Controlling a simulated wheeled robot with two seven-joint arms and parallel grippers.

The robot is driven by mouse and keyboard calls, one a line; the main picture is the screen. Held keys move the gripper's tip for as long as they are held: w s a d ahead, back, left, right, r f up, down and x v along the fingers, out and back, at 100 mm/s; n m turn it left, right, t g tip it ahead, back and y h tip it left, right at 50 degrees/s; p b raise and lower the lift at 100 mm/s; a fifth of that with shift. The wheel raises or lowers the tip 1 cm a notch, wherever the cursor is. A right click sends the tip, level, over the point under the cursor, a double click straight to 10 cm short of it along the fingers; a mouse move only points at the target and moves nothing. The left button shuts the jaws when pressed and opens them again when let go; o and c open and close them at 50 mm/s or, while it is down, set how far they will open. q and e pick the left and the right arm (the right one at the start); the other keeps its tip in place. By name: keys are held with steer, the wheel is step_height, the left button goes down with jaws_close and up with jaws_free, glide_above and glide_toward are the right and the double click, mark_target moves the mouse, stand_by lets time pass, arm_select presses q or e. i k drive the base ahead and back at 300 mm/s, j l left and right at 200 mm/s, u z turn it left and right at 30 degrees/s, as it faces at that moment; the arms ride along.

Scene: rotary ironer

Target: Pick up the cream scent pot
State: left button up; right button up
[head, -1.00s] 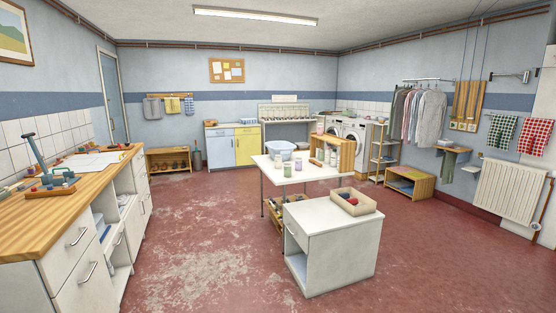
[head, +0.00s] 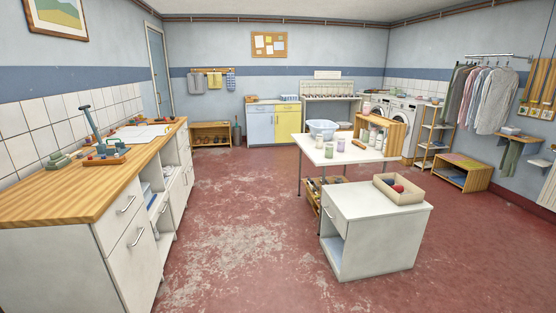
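Several small pots stand on the white table (head: 300,143) in the middle distance. One pale pot (head: 320,142) looks cream or white and stands near the table's left part. A pale, slightly pinkish pot (head: 329,150) and a greenish pot (head: 341,145) stand close beside it. They are small, so I cannot be sure which one is the cream scent pot. Neither of my grippers shows in the head view, and nothing touches the pots.
A white cabinet (head: 370,240) with an open beige box (head: 400,188) on top stands in front of the table. A wooden-topped counter (head: 60,195) runs along the left. A wooden crate (head: 378,128) and a pale blue basin (head: 322,128) stand by the pots. Red floor between is clear.

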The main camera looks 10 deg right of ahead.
mark_target(319, 141)
steer(key=i, duration=3)
steer(key=i+j+z, duration=0.15)
steer(key=i+z, duration=0.35)
steer(key=i, duration=0.2)
steer(key=i+j+z, duration=0.5)
steer(key=i, duration=0.2)
steer(key=i+j+z, duration=0.8)
steer(key=j+z, duration=0.25)
steer(key=j, duration=0.15)
steer(key=i+j+z, duration=0.3)
steer(key=j+z, duration=0.25)
steer(key=j, duration=0.25)
steer(key=j+z, duration=0.3)
steer(key=j, duration=0.15)
